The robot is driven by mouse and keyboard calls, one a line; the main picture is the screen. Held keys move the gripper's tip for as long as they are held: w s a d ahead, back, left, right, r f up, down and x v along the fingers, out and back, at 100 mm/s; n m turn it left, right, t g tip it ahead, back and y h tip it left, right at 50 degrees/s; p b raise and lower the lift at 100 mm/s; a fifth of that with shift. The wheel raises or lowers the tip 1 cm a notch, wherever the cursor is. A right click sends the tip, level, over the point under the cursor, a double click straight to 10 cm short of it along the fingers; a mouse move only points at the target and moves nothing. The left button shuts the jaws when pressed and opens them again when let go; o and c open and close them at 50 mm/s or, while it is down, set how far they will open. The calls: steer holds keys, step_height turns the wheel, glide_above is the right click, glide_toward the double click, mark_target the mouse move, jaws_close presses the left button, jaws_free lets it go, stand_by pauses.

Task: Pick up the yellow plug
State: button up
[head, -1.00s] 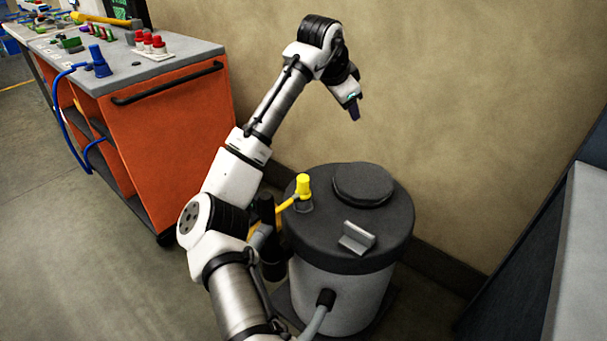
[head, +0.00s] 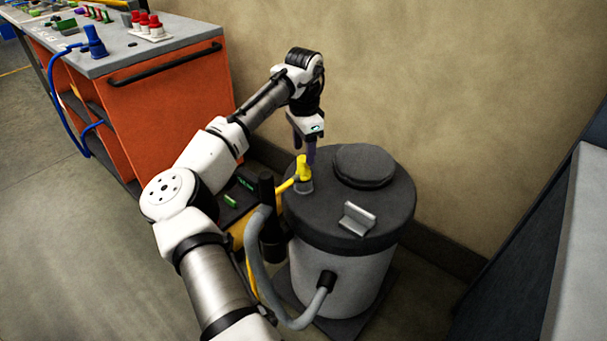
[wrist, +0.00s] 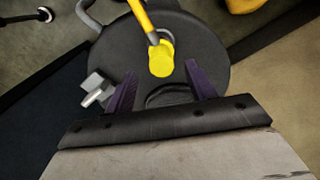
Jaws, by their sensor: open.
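The yellow plug (head: 303,168) stands upright on the dark lid of a drum, near the lid's left edge, with a yellow hose running off to the left. In the wrist view the plug (wrist: 161,60) shows as a round yellow top with its hose leading up. My gripper (head: 304,150) points down just above and behind the plug. In the wrist view my gripper's two purple fingers (wrist: 160,82) are spread apart, with the plug ahead of the gap between them. Nothing is between the fingers.
The drum's dark lid (head: 330,222) also bears a round raised cap (head: 364,166) and a grey bracket (head: 357,218). A grey hose (head: 262,285) leaves the drum's side. An orange cart (head: 170,97) stands at the left, and a wall is behind.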

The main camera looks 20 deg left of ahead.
mark_target(303, 159)
steer(key=shift+a+f, duration=0.1)
steer(key=shift+f, duration=2.25)
steer(key=shift+w, duration=0.1)
steer(key=c, duration=1)
steer(key=shift+r, duration=0.15)
steer(key=shift+r+p, duration=2.3)
steer(key=shift+r, duration=8.55)
steer(key=shift+r+p, duration=0.35)
steer(key=shift+p, duration=0.25)
steer(key=shift+r+p, duration=0.25)
steer(key=shift+p, duration=0.3)
steer(key=shift+f, duration=0.15)
